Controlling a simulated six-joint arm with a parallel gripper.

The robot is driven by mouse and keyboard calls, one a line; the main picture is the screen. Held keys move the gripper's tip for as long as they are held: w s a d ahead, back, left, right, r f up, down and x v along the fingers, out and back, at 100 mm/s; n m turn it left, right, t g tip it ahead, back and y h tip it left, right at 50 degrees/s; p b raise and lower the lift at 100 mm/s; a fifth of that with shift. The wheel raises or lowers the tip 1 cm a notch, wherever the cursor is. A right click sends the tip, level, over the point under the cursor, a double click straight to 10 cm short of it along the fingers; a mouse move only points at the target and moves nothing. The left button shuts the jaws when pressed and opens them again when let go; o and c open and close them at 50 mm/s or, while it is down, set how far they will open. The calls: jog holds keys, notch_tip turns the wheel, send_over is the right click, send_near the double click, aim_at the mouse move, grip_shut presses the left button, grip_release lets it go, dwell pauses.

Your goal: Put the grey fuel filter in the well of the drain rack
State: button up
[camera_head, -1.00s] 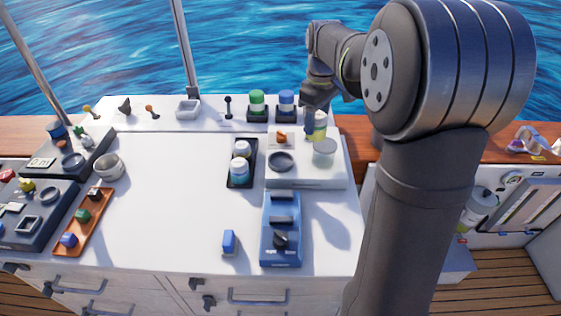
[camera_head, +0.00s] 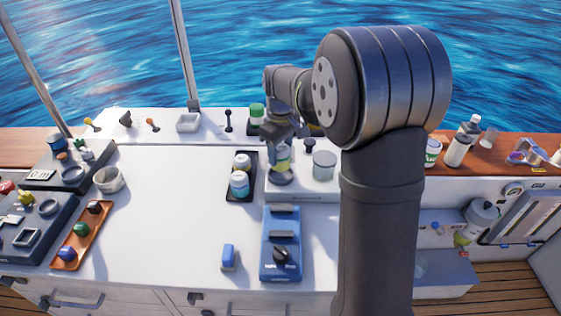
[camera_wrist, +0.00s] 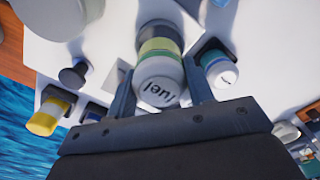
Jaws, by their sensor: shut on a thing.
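My gripper (camera_head: 281,140) is shut on the fuel filter (camera_head: 280,160), a pale canister with yellow-green bands. In the wrist view the filter (camera_wrist: 160,75) sits between both fingers, its white end marked "Fuel" facing the camera. In the head view it is upright, above or at the dark ring (camera_head: 282,179) of a white block (camera_head: 318,187), which I take for the drain rack and its well. I cannot tell whether the filter touches the ring. The gripper hides part of the block.
A clear jar (camera_head: 324,165) stands on the block, close right of the filter. A black tray (camera_head: 234,196) with two white-topped canisters is close left. A blue device (camera_head: 281,258) lies in front. The white counter at left centre (camera_head: 170,200) is clear.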

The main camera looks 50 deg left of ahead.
aim_at(280, 161)
jog(key=shift+f, duration=1.9)
jog(key=o, duration=1.1)
jog(key=shift+f, duration=0.15)
notch_tip(280, 161, up, 12)
jog(key=shift+r, duration=0.15)
notch_tip(280, 161, down, 12)
jog(key=shift+f, duration=0.1)
jog(key=shift+r, duration=2)
